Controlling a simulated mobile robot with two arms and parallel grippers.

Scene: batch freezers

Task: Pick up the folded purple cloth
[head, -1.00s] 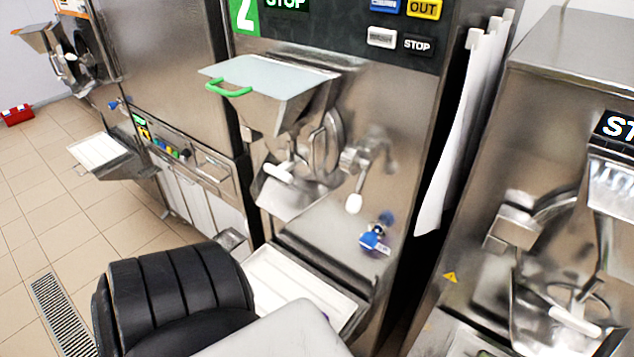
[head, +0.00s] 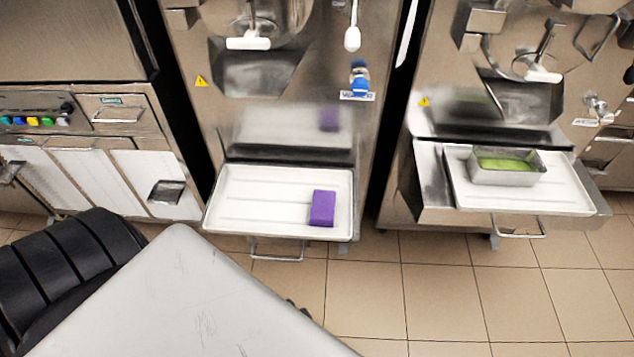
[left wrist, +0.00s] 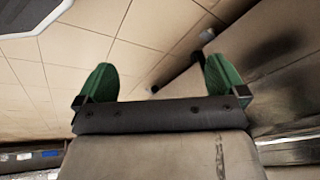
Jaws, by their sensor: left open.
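The folded purple cloth (head: 322,208) lies on the right part of a white tray (head: 262,212) in the head view. The tray rests on the shelf of the middle freezer, below its spout. My left gripper (left wrist: 152,85) shows in the left wrist view with its two green fingers wide apart and nothing between them.
The right freezer has a white tray (head: 470,198) holding a metal pan (head: 507,172) with green contents. Metal handles (head: 276,258) stick out in front of the shelves. A drawer cabinet (head: 100,182) stands at the left. The tiled floor (head: 450,290) in front is clear.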

